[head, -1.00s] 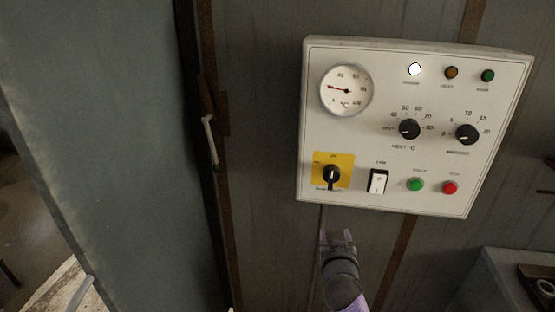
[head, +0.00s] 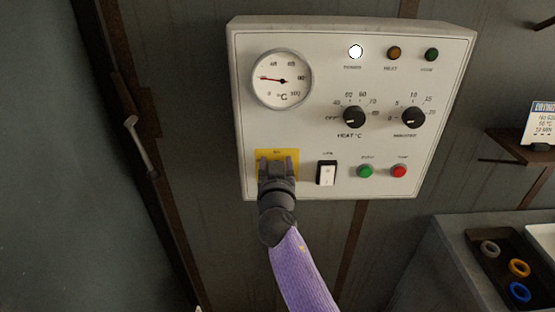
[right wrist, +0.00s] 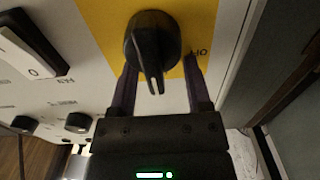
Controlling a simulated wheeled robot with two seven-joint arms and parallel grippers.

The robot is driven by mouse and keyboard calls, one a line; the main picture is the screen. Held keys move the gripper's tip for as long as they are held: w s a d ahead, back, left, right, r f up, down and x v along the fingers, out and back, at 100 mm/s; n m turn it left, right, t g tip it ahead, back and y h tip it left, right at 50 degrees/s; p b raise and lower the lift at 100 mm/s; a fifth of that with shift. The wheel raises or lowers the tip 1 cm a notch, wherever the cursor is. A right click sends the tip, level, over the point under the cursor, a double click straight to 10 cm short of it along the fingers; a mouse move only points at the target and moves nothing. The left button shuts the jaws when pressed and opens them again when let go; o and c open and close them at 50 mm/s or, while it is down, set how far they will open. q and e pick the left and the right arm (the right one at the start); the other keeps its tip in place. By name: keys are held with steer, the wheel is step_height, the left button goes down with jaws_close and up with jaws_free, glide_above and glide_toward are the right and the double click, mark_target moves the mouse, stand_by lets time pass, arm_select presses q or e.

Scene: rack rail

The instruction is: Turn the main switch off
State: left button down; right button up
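The main switch is a black rotary knob on a yellow plate (head: 291,157) at the lower left of the white control panel (head: 330,100). In the head view my right gripper (head: 276,168) covers the knob. In the right wrist view the knob (right wrist: 152,48) has a pale pointer line, and the letters "OF" show on the yellow to its right. The right gripper's fingers (right wrist: 160,88) are apart, one on each side of the knob, with a gap visible around its handle. The white power lamp (head: 355,52) is lit. My left gripper is not in view.
Beside the yellow plate are a white rocker switch (head: 326,173), a green button (head: 365,171) and a red button (head: 399,171). Two black dials sit above. A door handle (head: 140,145) is at the left, and a tray of coloured rings (head: 505,268) is at the lower right.

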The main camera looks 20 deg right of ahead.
steer(key=shift+s+d, duration=0.1)
steer(key=c, duration=0.8)
steer(key=shift+f, duration=0.15)
jaws_close()
steer(key=shift+f, duration=0.15)
steer(key=shift+n, duration=0.4)
steer(key=shift+w+a+f+n+b, duration=0.1)
steer(key=shift+a+f+n+b, duration=0.3)
steer(key=shift+n, duration=2.4)
steer(key=shift+w+a+f+n+b, duration=0.2)
steer(key=shift+a+f+n, duration=0.25)
steer(key=shift+n, duration=2.35)
steer(key=shift+w+a+f+n+b, duration=0.1)
steer(key=shift+a+f+n+b, duration=0.3)
steer(key=shift+n, duration=2.7)
